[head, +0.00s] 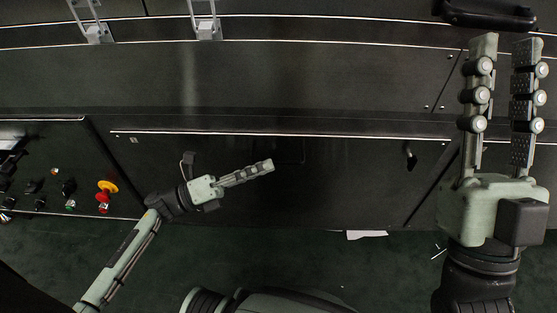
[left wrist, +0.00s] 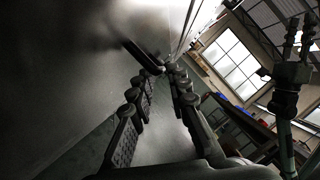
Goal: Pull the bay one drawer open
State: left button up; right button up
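A wide dark panel (head: 330,195), which looks like the drawer front, spans the lower part of the machine in the head view. It appears closed; no bay label is readable. My left gripper (head: 268,166) is in front of its middle, seen from the side. In the left wrist view, the left gripper (left wrist: 162,72) has its fingers apart with nothing clearly held. A dark bar handle (left wrist: 140,52) on the panel reaches to its fingertips; I cannot tell whether they touch. My right gripper (head: 508,40) is open and empty at the far right, raised.
A control panel (head: 50,170) with a red and yellow emergency stop (head: 105,190) is at the left. A small black latch (head: 410,156) is on the panel's right part. Green floor (head: 300,240) shows below; a white sheet (head: 366,234) lies there.

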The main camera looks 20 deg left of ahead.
aim_at(276, 162)
pick_arm(q)
jog(key=shift+x, duration=1.85)
grip_shut()
